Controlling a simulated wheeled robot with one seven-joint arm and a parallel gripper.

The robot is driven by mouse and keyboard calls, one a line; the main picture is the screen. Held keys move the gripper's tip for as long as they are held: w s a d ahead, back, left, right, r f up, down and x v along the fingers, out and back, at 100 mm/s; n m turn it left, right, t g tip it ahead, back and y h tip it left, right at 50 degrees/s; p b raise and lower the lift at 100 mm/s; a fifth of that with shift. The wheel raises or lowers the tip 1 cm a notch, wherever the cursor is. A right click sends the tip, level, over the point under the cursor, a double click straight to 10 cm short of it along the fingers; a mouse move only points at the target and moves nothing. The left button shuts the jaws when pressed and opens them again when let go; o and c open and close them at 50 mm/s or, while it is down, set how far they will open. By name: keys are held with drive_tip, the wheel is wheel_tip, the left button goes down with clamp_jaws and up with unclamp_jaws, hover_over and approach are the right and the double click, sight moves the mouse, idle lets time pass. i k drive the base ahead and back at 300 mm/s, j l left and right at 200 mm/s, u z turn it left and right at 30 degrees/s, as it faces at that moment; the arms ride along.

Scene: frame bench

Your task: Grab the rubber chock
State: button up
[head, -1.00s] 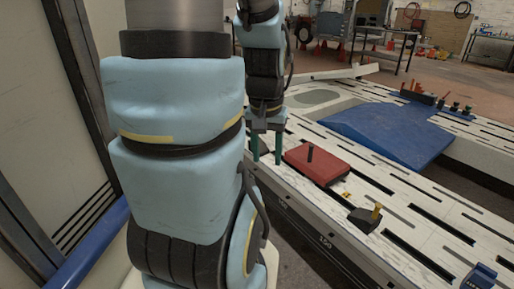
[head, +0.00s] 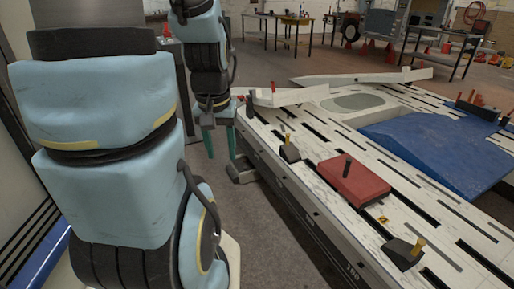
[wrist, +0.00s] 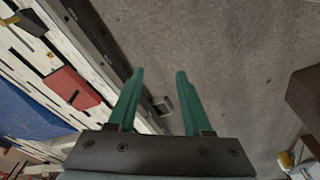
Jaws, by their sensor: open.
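Two dark wedges with upright yellow posts sit on the white slotted bench (head: 318,218). The near wedge (head: 403,254) is at the front edge, and the far wedge (head: 290,153) is further back along the same edge. Either may be the rubber chock; I cannot tell which. A dark wedge with a yellow post (wrist: 32,24) shows at the top left of the wrist view. My gripper (head: 219,152) has green fingers, open and empty, pointing down beside the bench's left edge. In the wrist view my gripper (wrist: 160,74) is over bare floor, apart from both wedges.
A red block with a black post (head: 353,182) sits between the wedges. A blue ramp-like panel (head: 430,150) lies to its right. A grey piece (head: 241,171) is low by the bench's side, below my fingers.

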sight(288, 152)
drive_tip(key=i+l+u, duration=0.15)
drive_tip(key=i+u, duration=0.25)
drive_tip(key=i+l+u, duration=0.5)
drive_tip(key=i+l, duration=0.6)
drive_tip(key=i, duration=0.1)
